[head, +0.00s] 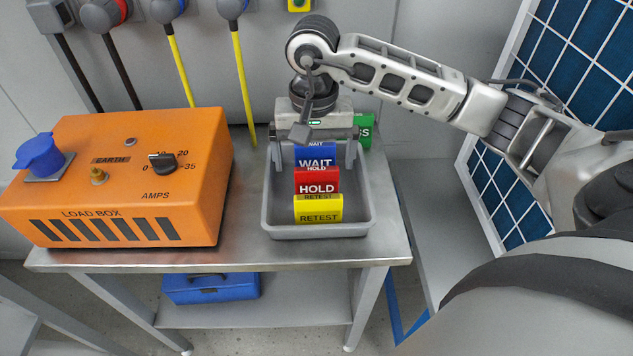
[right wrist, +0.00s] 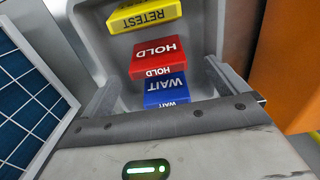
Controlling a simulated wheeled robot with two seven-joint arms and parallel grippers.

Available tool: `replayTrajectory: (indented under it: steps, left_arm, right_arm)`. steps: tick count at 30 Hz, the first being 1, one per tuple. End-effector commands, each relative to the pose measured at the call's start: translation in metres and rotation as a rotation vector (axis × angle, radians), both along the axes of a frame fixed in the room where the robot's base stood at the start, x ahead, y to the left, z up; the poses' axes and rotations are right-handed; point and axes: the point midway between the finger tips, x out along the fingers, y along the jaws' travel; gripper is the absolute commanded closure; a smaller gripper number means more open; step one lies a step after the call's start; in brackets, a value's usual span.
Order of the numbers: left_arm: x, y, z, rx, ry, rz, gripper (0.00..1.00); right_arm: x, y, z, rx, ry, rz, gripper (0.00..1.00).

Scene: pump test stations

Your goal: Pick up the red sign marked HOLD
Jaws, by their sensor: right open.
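The red HOLD sign (head: 317,180) stands in a grey tray (head: 319,231) on the metal table, between the blue WAIT sign (head: 315,158) behind it and the yellow RETEST sign (head: 318,208) in front. In the right wrist view the red HOLD sign (right wrist: 158,57) lies just beyond the blue WAIT sign (right wrist: 165,88). My right gripper (head: 317,165) is over the back of the tray, its fingers apart on either side of the blue sign. It appears empty, with the red sign ahead of its fingertips. My left gripper is not in view.
A green sign (head: 365,131) shows partly behind my right gripper. An orange load box (head: 120,180) stands left of the tray. Cables and plugs hang on the wall behind. A blue case (head: 210,288) is on the lower shelf. A solar panel (head: 540,100) stands at the right.

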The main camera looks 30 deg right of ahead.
Motion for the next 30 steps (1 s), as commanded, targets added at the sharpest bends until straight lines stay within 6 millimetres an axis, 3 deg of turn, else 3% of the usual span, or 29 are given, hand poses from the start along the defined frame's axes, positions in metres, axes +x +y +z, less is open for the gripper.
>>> replayTrajectory:
  steps: [5,15,23,28,30]
  left_arm:
    - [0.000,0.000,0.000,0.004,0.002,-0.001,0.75]
    - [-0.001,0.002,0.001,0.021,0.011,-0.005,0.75]
    - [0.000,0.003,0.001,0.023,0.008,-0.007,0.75]
    - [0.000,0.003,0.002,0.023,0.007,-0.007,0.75]
    - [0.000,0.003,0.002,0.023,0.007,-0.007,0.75]
  right_arm:
    - [-0.001,-0.001,-0.011,0.001,0.003,0.001,0.02]
    - [0.000,-0.006,-0.055,0.002,0.001,0.000,0.02]
    - [0.001,-0.006,-0.058,0.001,-0.001,0.001,0.02]
    - [0.001,-0.006,-0.058,0.001,0.000,0.001,0.46]
    - [0.001,-0.006,-0.058,0.001,0.000,0.001,0.51]
